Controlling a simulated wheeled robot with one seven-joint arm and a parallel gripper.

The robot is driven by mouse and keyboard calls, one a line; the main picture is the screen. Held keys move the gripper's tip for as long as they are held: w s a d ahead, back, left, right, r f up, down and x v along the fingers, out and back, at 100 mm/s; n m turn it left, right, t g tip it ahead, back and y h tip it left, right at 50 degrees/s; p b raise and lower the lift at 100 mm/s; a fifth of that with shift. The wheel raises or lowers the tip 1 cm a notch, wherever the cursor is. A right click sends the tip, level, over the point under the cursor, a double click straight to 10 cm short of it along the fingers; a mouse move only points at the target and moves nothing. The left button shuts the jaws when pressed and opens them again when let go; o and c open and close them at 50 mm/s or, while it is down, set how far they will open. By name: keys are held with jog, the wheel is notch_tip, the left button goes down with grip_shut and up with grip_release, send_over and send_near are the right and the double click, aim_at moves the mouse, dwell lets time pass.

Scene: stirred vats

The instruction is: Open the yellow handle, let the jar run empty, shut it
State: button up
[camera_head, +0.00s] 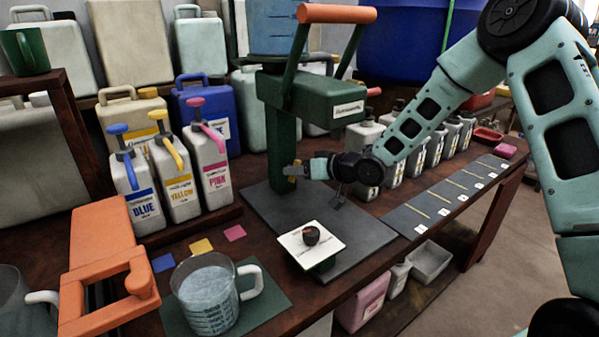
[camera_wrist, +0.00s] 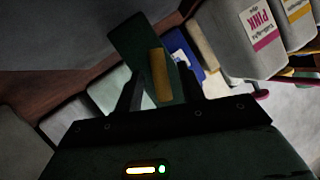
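A short yellow handle (camera_head: 292,178) sits on the column of the green stand (camera_head: 281,135) in the head view. In the wrist view the yellow handle (camera_wrist: 160,75) lies between my two fingers, with a gap showing on both sides. My gripper (camera_head: 303,169) is at the column beside the handle; in the wrist view my gripper (camera_wrist: 159,72) is open. A clear jar (camera_head: 270,28) with blue contents and graduation marks sits high on the stand, its top cut off by the picture edge. Whether it is draining cannot be seen.
A measuring jug (camera_head: 208,297) with pale liquid stands on a green mat at the front. A white tile (camera_head: 310,246) carries a small dark piece. Pump bottles marked blue (camera_head: 143,205), yellow and pink stand left. An orange-handled lever (camera_head: 337,14) tops the stand.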

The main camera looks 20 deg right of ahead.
jog(key=shift+c, duration=0.2)
grip_shut()
